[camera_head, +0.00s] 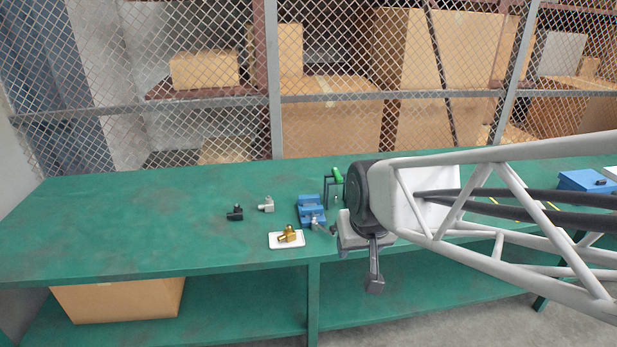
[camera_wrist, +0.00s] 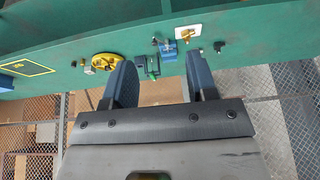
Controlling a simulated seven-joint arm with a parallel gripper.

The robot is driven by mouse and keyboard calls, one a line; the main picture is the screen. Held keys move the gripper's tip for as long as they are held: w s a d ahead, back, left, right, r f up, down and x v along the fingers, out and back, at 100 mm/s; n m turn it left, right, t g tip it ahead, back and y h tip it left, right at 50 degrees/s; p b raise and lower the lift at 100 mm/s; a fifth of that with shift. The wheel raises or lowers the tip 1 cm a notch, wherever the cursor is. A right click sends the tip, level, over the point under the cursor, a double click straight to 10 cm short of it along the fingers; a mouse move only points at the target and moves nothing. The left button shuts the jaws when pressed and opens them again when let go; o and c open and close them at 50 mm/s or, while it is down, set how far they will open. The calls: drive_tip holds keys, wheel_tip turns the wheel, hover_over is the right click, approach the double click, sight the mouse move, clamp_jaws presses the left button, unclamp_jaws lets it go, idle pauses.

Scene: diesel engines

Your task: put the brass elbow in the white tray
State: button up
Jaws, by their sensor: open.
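The brass elbow (camera_head: 288,234) rests on the small white tray (camera_head: 275,242) near the front edge of the green bench. The white tray also shows small in the wrist view (camera_wrist: 178,30), at the top. My gripper (camera_head: 360,266) is open and empty, right of the tray and apart from it, by the bench's front edge. In the wrist view my two fingers (camera_wrist: 162,78) stand wide apart with nothing held between them.
A blue vise (camera_head: 311,210) stands just behind and right of the tray. A black fitting (camera_head: 235,213) and a grey fitting (camera_head: 266,204) lie behind it to the left. A green-handled item (camera_head: 337,175) is farther back. The bench's left side is clear.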

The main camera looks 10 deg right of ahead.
drive_tip(key=s+d+r+g, duration=0.1)
drive_tip(key=s+r+g, duration=0.1)
drive_tip(key=s, duration=0.9)
drive_tip(key=shift+s+d, duration=0.2)
drive_tip(key=shift+d, duration=0.05)
idle(0.6)
